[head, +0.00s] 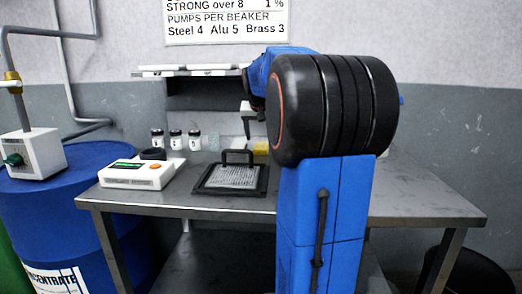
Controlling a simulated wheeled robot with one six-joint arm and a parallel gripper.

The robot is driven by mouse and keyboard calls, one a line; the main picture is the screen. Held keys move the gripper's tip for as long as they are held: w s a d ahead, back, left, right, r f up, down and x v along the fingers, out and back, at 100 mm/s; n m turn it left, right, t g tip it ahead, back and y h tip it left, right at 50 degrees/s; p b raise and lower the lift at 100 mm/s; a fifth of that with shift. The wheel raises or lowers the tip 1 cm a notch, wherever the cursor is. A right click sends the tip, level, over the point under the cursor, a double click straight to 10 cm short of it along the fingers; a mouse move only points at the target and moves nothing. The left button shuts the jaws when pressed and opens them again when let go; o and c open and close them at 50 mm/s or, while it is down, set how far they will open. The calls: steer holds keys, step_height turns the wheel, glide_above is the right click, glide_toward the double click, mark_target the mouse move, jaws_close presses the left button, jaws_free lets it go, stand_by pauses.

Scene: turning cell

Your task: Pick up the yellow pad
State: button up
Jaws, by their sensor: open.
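The yellow pad (261,148) lies toward the back of the grey metal table (420,205), just left of my arm. My arm hides part of the area around it. My gripper (247,132) hangs pointing down above the table, a little up and left of the pad in the picture. It is open, shows only small and partly behind my arm, and nothing shows between its fingers. The pad looks apart from the gripper and rests at the table's back.
A black-framed tray with a handle (262,180) stands in front of the pad. Several small lidded jars (175,140) stand at the back left. A white device (140,175) sits at the left front. A shelf (190,71) overhangs the back. The table's right side is clear.

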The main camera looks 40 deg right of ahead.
mark_target(261, 145)
steer(key=shift+a+x, duration=0.15)
steer(key=shift+x, duration=1.15)
steer(key=shift+a+x, duration=0.15)
steer(key=shift+x, duration=1.2)
steer(key=shift+f, duration=0.1)
steer(key=shift+c, duration=0.6)
steer(key=c, duration=1.1)
